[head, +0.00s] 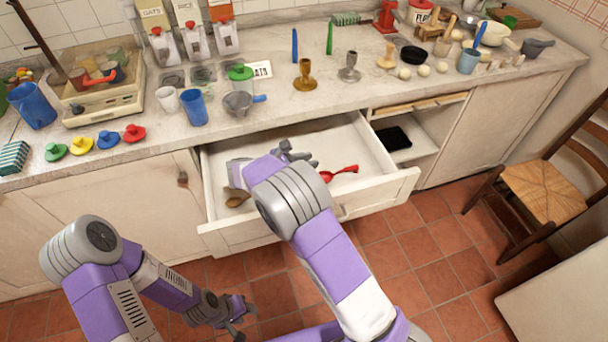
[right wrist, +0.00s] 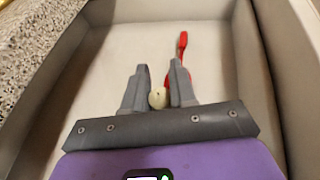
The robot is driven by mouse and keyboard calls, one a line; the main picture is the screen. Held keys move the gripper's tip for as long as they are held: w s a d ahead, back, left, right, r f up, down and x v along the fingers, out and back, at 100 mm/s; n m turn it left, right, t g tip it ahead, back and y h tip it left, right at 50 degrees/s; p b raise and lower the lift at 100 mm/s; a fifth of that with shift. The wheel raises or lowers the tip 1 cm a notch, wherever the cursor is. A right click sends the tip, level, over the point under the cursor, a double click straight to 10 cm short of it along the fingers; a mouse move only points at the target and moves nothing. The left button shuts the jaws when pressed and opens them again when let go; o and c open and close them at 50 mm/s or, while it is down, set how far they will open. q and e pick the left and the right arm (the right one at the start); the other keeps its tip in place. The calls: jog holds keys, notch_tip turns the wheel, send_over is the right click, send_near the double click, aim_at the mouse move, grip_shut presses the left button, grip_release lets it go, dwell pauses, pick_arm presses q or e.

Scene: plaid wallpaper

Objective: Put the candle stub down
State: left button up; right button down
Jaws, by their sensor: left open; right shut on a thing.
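My right gripper (right wrist: 160,88) is shut on a small cream candle stub (right wrist: 157,98), seen between the fingers in the right wrist view. In the head view my right gripper (head: 297,155) is over the open drawer (head: 350,135), and the stub cannot be made out there. I cannot tell whether the stub touches the drawer floor. My left gripper (head: 238,312) is open and empty, low in front of the cabinet.
A red utensil (head: 340,173) lies in the drawer close to my right gripper. A wooden spoon (head: 236,198) lies at the drawer's left. Brass (head: 305,75) and grey (head: 349,68) candlesticks stand on the counter (head: 320,100) behind. The drawer's middle floor looks mostly clear.

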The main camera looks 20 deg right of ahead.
notch_tip(320, 180, down, 6)
jog(key=shift+r+b, duration=0.15)
jog(key=shift+b, duration=0.9)
jog(key=c, duration=0.9)
grip_release()
